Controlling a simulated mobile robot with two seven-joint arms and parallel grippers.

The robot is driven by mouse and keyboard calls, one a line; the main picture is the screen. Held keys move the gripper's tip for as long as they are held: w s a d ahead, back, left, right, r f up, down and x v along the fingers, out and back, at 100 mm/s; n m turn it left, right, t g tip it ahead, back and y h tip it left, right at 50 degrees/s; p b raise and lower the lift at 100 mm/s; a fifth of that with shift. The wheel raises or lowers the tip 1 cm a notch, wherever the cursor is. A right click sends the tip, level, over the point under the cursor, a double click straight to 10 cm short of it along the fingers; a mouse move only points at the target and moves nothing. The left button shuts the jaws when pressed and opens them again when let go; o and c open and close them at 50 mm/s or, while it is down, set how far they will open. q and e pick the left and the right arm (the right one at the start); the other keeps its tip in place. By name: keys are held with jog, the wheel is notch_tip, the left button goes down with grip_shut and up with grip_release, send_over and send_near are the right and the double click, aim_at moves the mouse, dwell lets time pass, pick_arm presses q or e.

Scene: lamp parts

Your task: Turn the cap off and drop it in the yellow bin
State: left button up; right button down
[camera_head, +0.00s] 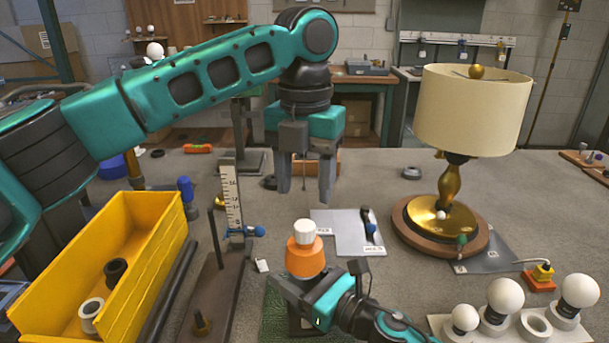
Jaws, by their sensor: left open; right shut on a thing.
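A white cap (304,231) sits upright on top of an orange bottle (305,260) near the front middle. My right gripper (298,290) reaches in from the lower right and is shut on the orange bottle below the cap; its fingertips are partly hidden. My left gripper (305,187) is open and empty, pointing down above and behind the cap, apart from it. The yellow bin (165,255) stands at the left front. Inside it lie a black ring-shaped part and a white one.
A tall lamp with a cream shade (472,110) stands at the right on a round base. White bulbs (506,295) stand at the front right. A dark stand with an upright rod and a white ruler (232,200) lie between bin and bottle. A pale board (343,230) lies behind the bottle.

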aim_at(305, 224)
pick_arm(q)
notch_tip(305, 224, down, 8)
jog(key=shift+r, duration=0.15)
jog(key=shift+c, duration=0.2)
